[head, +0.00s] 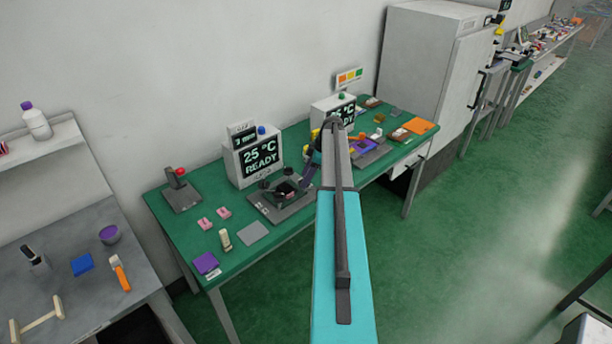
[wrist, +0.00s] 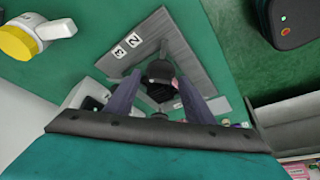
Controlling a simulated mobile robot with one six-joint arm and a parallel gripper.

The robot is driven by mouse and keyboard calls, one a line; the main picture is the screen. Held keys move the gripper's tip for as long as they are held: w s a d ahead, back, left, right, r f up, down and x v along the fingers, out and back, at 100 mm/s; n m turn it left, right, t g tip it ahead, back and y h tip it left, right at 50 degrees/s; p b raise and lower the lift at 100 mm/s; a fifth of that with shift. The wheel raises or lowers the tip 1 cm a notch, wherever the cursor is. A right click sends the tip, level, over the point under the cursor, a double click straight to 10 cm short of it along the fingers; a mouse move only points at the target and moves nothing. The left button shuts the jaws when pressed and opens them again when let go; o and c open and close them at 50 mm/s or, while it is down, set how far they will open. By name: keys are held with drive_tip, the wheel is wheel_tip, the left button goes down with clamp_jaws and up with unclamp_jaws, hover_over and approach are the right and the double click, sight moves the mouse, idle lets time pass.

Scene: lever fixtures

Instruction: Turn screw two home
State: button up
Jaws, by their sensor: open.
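A grey fixture plate (wrist: 168,36) with the printed numbers 2 and 3 lies below my gripper in the wrist view. A dark round screw head (wrist: 160,71) stands on it between my fingers. I cannot tell for sure which number belongs to this head. My gripper (wrist: 157,82) is open, one finger on each side of the head; whether either touches it is unclear. In the head view the fixture plate (head: 294,209) lies on the green table with dark knobs on it. My gripper (head: 308,176) is over its right side there, partly hidden by my arm.
A display box (head: 253,158) reading 25 °C READY stands behind the fixture. A red-knobbed lever block (head: 181,191) and two pink pieces (head: 214,218) are to the left. In the wrist view, a yellow-and-white part (wrist: 35,35) is at upper left. The green table (head: 185,232) has free room at front left.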

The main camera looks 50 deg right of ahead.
drive_tip(key=c, duration=1)
drive_tip(key=shift+c, duration=0.2)
